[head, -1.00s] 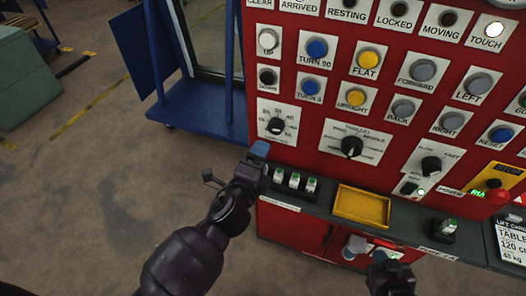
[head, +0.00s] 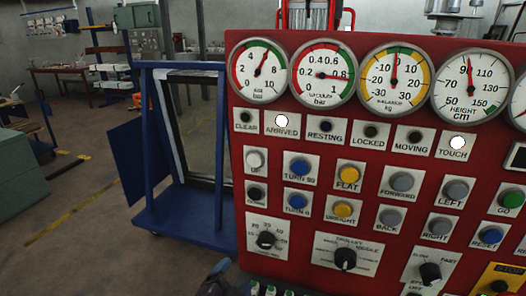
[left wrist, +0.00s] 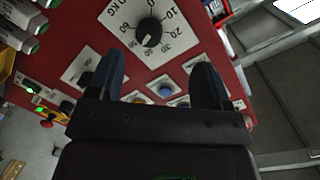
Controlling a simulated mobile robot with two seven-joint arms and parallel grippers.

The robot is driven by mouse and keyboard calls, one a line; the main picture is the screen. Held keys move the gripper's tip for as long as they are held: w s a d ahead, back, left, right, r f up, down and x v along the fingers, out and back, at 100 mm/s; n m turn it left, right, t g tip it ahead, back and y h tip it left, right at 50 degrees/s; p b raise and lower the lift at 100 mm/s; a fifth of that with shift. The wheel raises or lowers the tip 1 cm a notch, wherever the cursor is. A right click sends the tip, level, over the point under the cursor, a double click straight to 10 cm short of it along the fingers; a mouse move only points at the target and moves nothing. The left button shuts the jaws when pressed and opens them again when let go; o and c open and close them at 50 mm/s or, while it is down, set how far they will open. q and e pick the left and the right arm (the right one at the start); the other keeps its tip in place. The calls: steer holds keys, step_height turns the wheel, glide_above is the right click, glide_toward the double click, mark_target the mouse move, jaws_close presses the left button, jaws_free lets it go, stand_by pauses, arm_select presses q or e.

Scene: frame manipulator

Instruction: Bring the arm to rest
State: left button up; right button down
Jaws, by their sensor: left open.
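My left gripper shows at the bottom edge of the head view (head: 217,278), only its tip in frame, in front of the lower left of the red control panel (head: 300,225). In the left wrist view my left gripper (left wrist: 155,85) has its two blue-tipped fingers spread apart with nothing between them. A black knob on a white dial plate (left wrist: 148,32) is beyond the fingers, on the panel. My right gripper is not in view.
The ARRIVED lamp (head: 281,121) and TOUCH lamp (head: 457,143) glow white. A blue wheeled frame (head: 185,215) stands left of the panel. Open floor lies further left.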

arm_select(q)
steer(key=s+a+f+n+g+y, duration=0.2)
steer(key=s+a+f+n, duration=0.4)
steer(key=s+a, duration=0.3)
steer(key=s+a+f+n+g+y, duration=0.2)
steer(key=s+a+f+n, duration=0.4)
steer(key=a, duration=0.5)
steer(key=s+f+y, duration=0.1)
steer(key=s+f, duration=0.1)
steer(key=s, duration=0.1)
steer(key=shift+s+a+f+n, duration=0.2)
steer(key=shift+s+a+n, duration=0.1)
steer(key=shift+s+a, duration=0.1)
stand_by(0.5)
